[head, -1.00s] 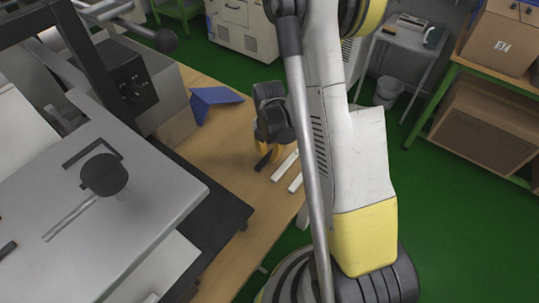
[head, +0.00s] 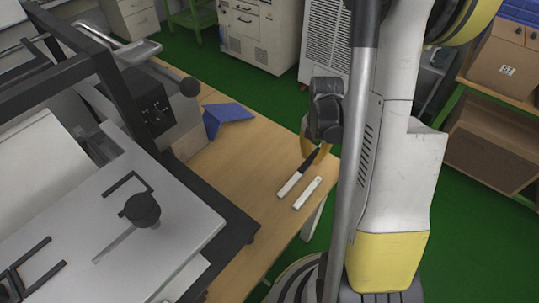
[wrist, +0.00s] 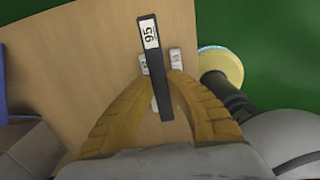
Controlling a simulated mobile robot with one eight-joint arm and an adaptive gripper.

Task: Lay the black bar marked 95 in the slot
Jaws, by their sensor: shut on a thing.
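My gripper (head: 315,152) has yellow fingers, shut on the black bar marked 95 (wrist: 152,60). In the wrist view the bar stands out between the fingertips, its white label readable at the far end. In the head view the bar (head: 310,160) hangs tilted near the table's right edge, and it appears to be above the table top. My gripper is well to the right of this plate. I cannot tell whether this is the task's slot.
Two white bars (head: 289,185) (head: 307,193) lie on the wooden table (head: 245,155) below my gripper. A blue angled piece (head: 226,116) lies at the table's back. The machine's black frame (head: 95,75) rises at the left. Black angled brackets (head: 128,184) sit on the plate.

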